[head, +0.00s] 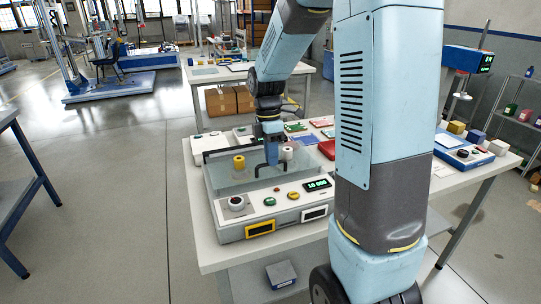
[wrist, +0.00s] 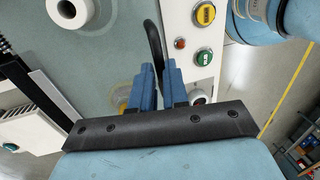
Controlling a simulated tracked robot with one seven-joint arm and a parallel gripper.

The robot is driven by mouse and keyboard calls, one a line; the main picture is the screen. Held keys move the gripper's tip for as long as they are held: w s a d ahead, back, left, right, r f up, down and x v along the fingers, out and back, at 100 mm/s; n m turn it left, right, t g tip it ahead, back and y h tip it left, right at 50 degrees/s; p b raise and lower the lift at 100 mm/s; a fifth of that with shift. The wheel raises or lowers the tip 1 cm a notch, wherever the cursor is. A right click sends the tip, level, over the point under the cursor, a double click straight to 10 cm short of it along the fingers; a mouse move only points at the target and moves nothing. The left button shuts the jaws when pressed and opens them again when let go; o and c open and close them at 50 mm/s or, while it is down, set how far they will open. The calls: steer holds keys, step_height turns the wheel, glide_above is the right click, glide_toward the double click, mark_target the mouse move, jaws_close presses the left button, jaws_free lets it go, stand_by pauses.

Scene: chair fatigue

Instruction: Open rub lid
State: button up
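The rub tester is a light grey machine (head: 272,215) on the table, with a clear lid (head: 222,177) over its top that appears closed. A black arched lid handle (head: 261,171) stands at the lid's front; it also shows in the wrist view (wrist: 153,38). My gripper (head: 272,158) is at the handle from above. In the wrist view its two blue fingers (wrist: 158,72) stand close on both sides of the handle, with little or no gap, so it looks shut on it. The lower part of the handle is hidden between the fingers.
The tester's front panel has a black knob (head: 236,202), a green button (head: 269,201) and a display (head: 317,184). A yellow cylinder (head: 239,162) and a white roll (head: 287,151) show by the lid. A blue-and-white device (head: 464,149) stands at the right.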

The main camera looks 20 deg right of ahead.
jaws_close()
